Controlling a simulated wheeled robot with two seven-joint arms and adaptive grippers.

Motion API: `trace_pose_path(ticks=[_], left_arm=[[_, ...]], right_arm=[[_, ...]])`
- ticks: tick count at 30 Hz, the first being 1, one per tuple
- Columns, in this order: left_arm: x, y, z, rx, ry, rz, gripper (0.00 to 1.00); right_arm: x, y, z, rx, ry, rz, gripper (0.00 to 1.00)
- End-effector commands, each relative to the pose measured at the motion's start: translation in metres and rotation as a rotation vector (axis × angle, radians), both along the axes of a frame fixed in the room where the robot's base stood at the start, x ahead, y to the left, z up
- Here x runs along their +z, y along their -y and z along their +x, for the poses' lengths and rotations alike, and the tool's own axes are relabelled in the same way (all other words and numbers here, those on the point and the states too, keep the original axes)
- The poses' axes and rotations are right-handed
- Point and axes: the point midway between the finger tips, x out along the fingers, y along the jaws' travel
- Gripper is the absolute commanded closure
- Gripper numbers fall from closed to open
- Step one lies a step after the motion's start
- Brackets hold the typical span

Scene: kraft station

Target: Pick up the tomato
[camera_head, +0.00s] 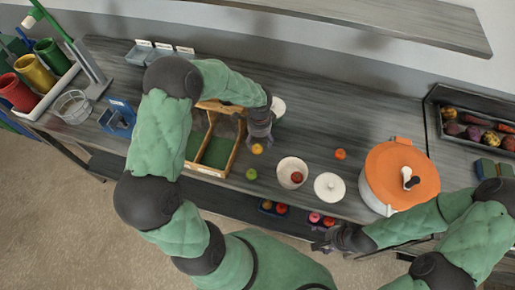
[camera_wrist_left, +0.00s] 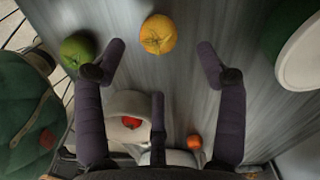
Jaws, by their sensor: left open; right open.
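A yellow-orange round fruit (camera_head: 257,148) with a green leafy top, looking like a tomato, lies on the grey table; it also shows in the left wrist view (camera_wrist_left: 158,34). A red round item (camera_head: 296,177) sits inside a white pot (camera_head: 284,166); it shows red in the left wrist view (camera_wrist_left: 131,121), and could also be a tomato. My left gripper (camera_head: 262,138) points down, open and empty, close to the yellow-orange fruit; in its wrist view (camera_wrist_left: 160,75) the fruit lies just beyond the fingertips. My right gripper (camera_head: 322,243) is open by the table's front edge.
A green fruit (camera_head: 251,173) lies near the front edge and beside a left fingertip. A small orange fruit (camera_head: 340,154) lies farther right. A divided wooden box (camera_head: 229,160) stands left, a white lid (camera_head: 329,187) and a large orange-lidded pot (camera_head: 372,190) right.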

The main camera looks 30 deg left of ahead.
Motion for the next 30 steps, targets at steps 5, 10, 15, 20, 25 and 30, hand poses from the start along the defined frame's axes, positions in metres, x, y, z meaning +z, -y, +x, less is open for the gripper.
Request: trace_pose_path(ticks=[5, 10, 15, 20, 25, 30], left_arm=[[-0.01, -0.001, 0.0, 0.002, 0.001, -0.001, 0.28], [-0.03, -0.006, -0.002, 0.002, -0.002, 0.0, 0.28], [-0.053, -0.008, -0.002, 0.0, -0.001, -0.001, 0.28], [-0.057, -0.007, -0.001, 0.001, 0.003, 0.0, 0.28], [-0.057, -0.007, -0.002, 0.001, 0.001, 0.0, 0.43], [-0.056, -0.007, -0.002, 0.001, 0.001, 0.0, 0.84]], right_arm=[[-0.001, 0.0, 0.0, 0.0, 0.0, 0.0, 0.3], [-0.001, 0.0, 0.0, 0.0, 0.0, 0.0, 0.3], [-0.003, 0.0, 0.0, 0.0, 0.0, 0.0, 0.3], [-0.003, 0.0, 0.0, 0.0, 0.0, 0.0, 0.3], [-0.003, 0.0, 0.0, 0.0, 0.0, 0.0, 0.3], [-0.003, 0.0, 0.0, 0.0, 0.0, 0.0, 0.3]])
